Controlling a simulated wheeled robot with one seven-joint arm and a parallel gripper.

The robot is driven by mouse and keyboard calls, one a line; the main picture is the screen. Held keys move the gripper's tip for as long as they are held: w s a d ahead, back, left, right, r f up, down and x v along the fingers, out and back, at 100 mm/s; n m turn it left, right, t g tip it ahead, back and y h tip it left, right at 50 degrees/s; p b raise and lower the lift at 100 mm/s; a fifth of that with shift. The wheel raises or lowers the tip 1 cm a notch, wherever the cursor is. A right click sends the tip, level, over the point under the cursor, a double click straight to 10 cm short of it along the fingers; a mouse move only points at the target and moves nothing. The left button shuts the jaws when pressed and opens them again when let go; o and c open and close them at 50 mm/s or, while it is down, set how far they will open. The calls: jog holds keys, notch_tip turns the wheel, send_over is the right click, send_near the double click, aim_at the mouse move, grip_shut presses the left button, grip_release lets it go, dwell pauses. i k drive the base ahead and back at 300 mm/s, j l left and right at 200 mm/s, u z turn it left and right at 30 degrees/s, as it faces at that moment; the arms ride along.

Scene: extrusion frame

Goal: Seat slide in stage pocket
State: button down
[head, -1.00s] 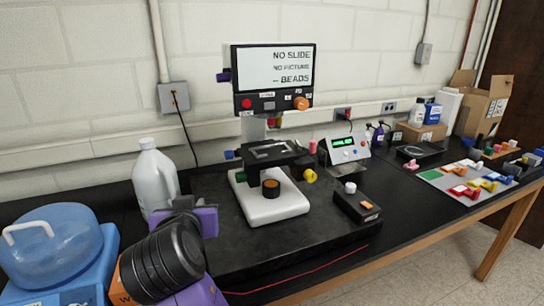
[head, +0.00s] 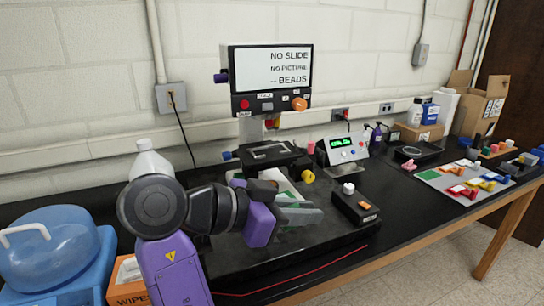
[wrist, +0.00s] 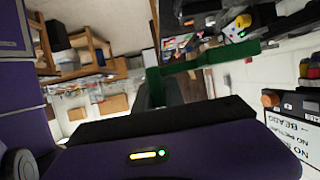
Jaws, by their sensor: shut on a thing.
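The microscope stage (head: 268,152) is dark, with a pale-edged open pocket on top. My gripper (head: 303,211) is in front of and below the stage, apart from it, hiding much of the white microscope base. In the wrist view, my gripper (wrist: 158,92) is shut on a dark green piece (wrist: 208,63), which lies crosswise past the fingertips. I take it for the slide or its holder. In the head view the slide is hard to tell from the grey-green fingers. The stage pocket looks empty, and the screen (head: 276,68) reads "NO SLIDE, NO PICTURE".
A black box with a white knob (head: 354,205) stands right of my gripper. A control box (head: 342,149) is behind it. A tray with coloured pieces (head: 432,178) lies at the right. The white jug (head: 150,161) is partly behind my arm.

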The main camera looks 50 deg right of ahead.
aim_at(274, 158)
jog(key=i+l, duration=0.2)
jog(key=i, duration=0.3)
jog(key=i+l, duration=0.2)
jog(key=i, duration=0.25)
